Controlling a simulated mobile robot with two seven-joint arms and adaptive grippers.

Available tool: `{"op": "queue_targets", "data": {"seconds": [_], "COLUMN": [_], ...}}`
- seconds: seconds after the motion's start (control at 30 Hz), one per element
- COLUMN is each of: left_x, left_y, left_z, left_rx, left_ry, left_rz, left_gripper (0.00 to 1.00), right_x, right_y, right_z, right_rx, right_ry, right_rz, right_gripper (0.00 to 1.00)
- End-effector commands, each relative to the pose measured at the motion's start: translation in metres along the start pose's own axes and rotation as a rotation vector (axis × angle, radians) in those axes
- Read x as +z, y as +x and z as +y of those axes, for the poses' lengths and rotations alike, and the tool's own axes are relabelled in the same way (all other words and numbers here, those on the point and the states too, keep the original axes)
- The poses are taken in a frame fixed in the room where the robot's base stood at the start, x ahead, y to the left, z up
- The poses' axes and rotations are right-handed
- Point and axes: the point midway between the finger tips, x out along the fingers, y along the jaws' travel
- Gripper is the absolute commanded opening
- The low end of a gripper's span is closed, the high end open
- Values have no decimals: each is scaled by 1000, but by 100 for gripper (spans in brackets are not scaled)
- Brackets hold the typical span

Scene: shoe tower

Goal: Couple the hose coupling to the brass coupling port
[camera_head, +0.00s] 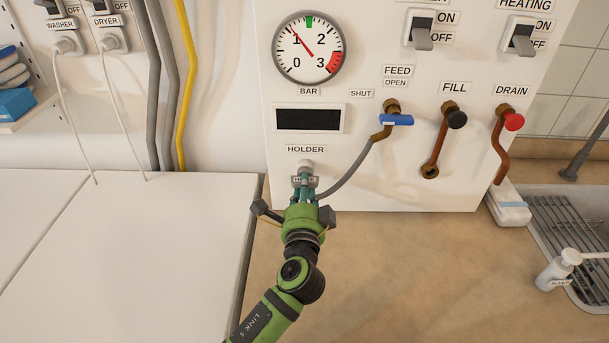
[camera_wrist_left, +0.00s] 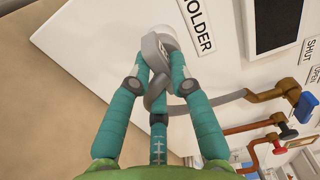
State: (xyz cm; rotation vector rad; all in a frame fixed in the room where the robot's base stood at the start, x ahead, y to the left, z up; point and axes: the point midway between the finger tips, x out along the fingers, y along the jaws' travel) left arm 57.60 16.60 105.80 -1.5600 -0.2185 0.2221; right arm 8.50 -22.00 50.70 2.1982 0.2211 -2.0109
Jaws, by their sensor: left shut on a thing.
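The grey hose coupling (camera_wrist_left: 152,48) sits at the white holder peg (camera_head: 306,166) under the HOLDER label. My left gripper (camera_head: 304,184) has its teal fingers shut on the coupling; they also show in the left wrist view (camera_wrist_left: 159,84). The fingers hide part of the coupling. I cannot tell whether it is still seated on the holder. A grey hose (camera_head: 346,172) runs from it up to the brown FEED pipe. The brass coupling port (camera_head: 429,171) is the open lower end of the copper pipe under FILL, right of the gripper. My right gripper is not in view.
The FEED valve has a blue handle (camera_head: 397,120), FILL a black knob (camera_head: 457,120), DRAIN a red knob (camera_head: 514,122). A gauge (camera_head: 309,48) hangs above. A white appliance top (camera_head: 130,250) lies left, a sink (camera_head: 565,220) right. The counter (camera_head: 420,270) between is clear.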

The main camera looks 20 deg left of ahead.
Motion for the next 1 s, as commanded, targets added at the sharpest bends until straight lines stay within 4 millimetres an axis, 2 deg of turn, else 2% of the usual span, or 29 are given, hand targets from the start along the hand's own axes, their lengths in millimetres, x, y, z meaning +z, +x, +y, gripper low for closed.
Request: {"op": "queue_targets", "data": {"seconds": [0.03,0.1,0.57,0.87,1.0], "left_x": [-2,-2,0,0,8], "left_y": [-2,-5,-28,-30,-39], "left_z": [-7,-7,-2,-1,6], "left_rx": [-14,-14,-4,-2,3], "left_ry": [-3,-3,-1,0,1], "left_rz": [4,5,2,1,14], "left_gripper": [0,0,0,0,0], "right_x": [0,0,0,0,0], "right_y": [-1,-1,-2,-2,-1], "right_z": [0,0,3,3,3], "right_rx": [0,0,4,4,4], "right_ry": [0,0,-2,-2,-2], "right_rz": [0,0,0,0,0], "right_gripper": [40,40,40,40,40]}}
